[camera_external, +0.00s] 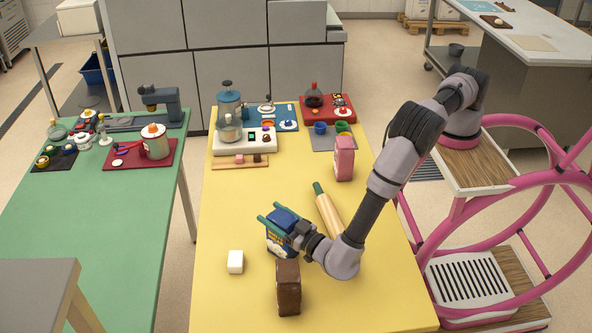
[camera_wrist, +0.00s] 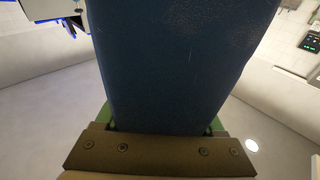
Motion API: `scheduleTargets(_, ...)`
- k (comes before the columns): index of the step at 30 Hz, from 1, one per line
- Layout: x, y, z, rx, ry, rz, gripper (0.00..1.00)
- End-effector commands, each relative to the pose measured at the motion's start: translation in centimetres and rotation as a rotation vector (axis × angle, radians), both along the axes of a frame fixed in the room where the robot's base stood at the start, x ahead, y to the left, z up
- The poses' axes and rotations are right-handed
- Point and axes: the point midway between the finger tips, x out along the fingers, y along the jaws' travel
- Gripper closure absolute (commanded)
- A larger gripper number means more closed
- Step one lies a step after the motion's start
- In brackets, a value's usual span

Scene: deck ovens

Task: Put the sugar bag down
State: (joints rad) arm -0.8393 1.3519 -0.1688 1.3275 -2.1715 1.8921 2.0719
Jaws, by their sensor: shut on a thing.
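The sugar bag (camera_external: 279,243) is a dark blue pack with a pale printed label in the external view. My gripper (camera_external: 270,212) is shut on it, with teal fingers along its upper part. The bag looks roughly upright over the yellow table (camera_external: 225,300). I cannot tell whether its base touches the top. In the wrist view the blue bag (camera_wrist: 175,65) fills the middle and hides most of what lies beyond. Green finger edges show on both sides of it.
A brown bag (camera_external: 288,289) stands close in front, a white block (camera_external: 235,262) to the left. A rolling pin (camera_external: 328,212) lies just right, under my arm. A pink bag (camera_external: 344,160) stands farther back. The table's left middle and front right are clear.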

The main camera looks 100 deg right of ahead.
Motion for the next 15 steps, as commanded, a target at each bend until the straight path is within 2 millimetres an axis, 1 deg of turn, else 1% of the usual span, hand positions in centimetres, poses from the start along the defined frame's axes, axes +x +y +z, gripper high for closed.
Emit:
scheduleTargets(5, 0.07, 0.02, -0.11, 0.0, -0.003, 0.0, 1.0)
scheduleTargets(6, 0.0, 0.0, -0.24, 0.0, 0.0, 0.0, 0.18)
scheduleTargets(7, 0.0, 0.0, -0.23, 0.0, 0.0, 0.0, 0.06)
scheduleTargets(8, 0.0, 0.0, -0.24, -0.001, 0.001, 0.0, 0.0)
scheduleTargets(15, 0.0, -0.01, -0.16, -0.001, 0.001, 0.0, 0.0)
